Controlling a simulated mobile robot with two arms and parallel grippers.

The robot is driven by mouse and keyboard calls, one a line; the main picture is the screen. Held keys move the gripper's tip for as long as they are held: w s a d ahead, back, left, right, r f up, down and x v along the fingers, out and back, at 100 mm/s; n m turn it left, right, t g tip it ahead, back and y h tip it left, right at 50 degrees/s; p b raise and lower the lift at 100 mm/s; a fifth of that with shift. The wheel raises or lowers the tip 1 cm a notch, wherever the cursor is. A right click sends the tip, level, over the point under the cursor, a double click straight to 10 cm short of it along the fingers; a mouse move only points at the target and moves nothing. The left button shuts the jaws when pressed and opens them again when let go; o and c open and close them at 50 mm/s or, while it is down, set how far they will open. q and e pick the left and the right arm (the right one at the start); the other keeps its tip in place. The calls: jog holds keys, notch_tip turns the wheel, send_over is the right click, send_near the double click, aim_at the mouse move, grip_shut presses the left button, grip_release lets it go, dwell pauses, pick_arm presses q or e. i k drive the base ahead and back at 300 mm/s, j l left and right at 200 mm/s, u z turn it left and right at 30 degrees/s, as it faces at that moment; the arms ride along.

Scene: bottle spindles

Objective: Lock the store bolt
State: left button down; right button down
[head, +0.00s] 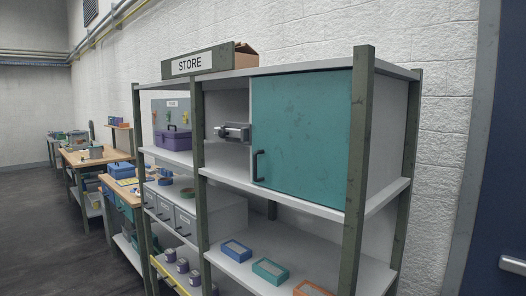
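The store is a shelf unit with a STORE sign (198,62) on top. A teal door panel (310,125) covers the right part of its upper bay and has a dark handle (258,166) near its left edge. A gap shows between the door's left edge and the post. I cannot tell the bolt's exact position from here. Neither of my grippers is in view.
A lower shelf holds a blue box (235,250), a teal box (270,271) and an orange box (312,289). A purple toolbox (173,139) stands in the left bay. A workbench (95,155) is farther left. A blue door (505,190) is at the right edge.

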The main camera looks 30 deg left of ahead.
aim_at(228, 133)
jog(key=u, duration=1.3)
